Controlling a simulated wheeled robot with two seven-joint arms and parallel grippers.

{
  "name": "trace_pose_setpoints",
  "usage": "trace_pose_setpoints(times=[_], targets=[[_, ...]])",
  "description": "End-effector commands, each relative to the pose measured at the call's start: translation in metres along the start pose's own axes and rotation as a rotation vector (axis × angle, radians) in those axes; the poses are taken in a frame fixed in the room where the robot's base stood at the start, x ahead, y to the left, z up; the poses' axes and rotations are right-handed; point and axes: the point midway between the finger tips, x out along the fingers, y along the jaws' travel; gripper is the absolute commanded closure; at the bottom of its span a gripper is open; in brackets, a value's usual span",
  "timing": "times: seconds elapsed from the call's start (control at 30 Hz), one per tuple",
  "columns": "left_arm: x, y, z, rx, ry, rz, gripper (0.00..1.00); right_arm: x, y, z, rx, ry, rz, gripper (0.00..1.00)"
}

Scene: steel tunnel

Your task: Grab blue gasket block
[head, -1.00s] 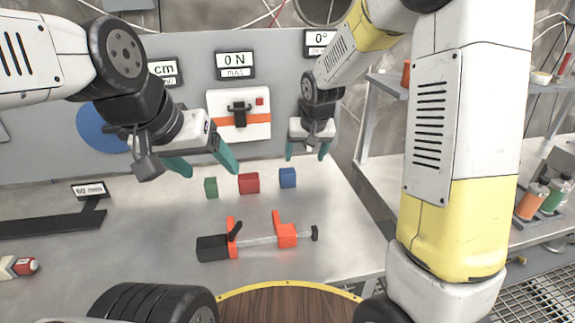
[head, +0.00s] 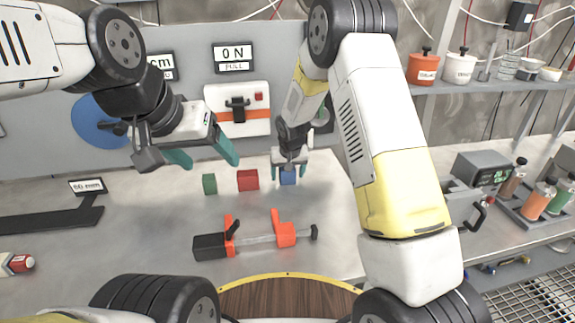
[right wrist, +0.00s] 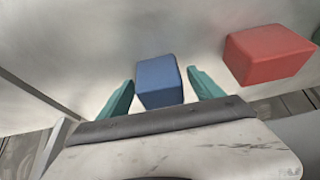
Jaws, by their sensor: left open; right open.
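The blue gasket block (head: 288,177) stands on the steel bench, rightmost in a row of small blocks. In the right wrist view the blue block (right wrist: 159,82) sits between the tips of my two teal fingers. My right gripper (head: 289,172) is open around it, one finger on each side; I cannot tell whether either finger touches it. The right gripper (right wrist: 161,92) also shows its open fingers in the wrist view.
A red block (head: 248,180) and a green block (head: 209,184) stand to the left of the blue one. An orange and black clamp (head: 262,238) lies in front of them. A panel with readouts (head: 190,70) rises behind the bench.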

Motion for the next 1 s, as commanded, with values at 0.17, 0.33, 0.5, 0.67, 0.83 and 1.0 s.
trace_pose_setpoints(times=[0.17, 0.33, 0.5, 0.67, 0.83, 1.0], targets=[[0.0, 0.0, 0.0, 0.0, 0.0, 0.0, 0.27, 0.0043, -0.0002, -0.0003, 0.0, 0.001, -0.001, 0.25], [0.0, 0.0, 0.0, 0.0, 0.0, 0.0, 0.27, 0.004, -0.0002, -0.0002, 0.0, 0.001, -0.001, 0.36], [0.0, 0.0, 0.0, 0.0, 0.0, 0.0, 0.27, 0.0038, -0.0003, -0.0002, 0.0, 0.001, -0.001, 0.7], [0.0, 0.0, 0.0, 0.0, 0.0, 0.0, 0.27, 0.0036, -0.0003, -0.0004, 0.0, 0.001, -0.001, 0.95], [0.0, 0.0, 0.0, 0.0, 0.0, 0.0, 0.27, 0.0034, -0.0003, -0.0005, 0.0, 0.001, -0.001, 0.95], [0.0, 0.0, 0.0, 0.0, 0.0, 0.0, 0.27, -0.0021, -0.0003, -0.0032, 0.0, 0.002, -0.001, 0.95]])
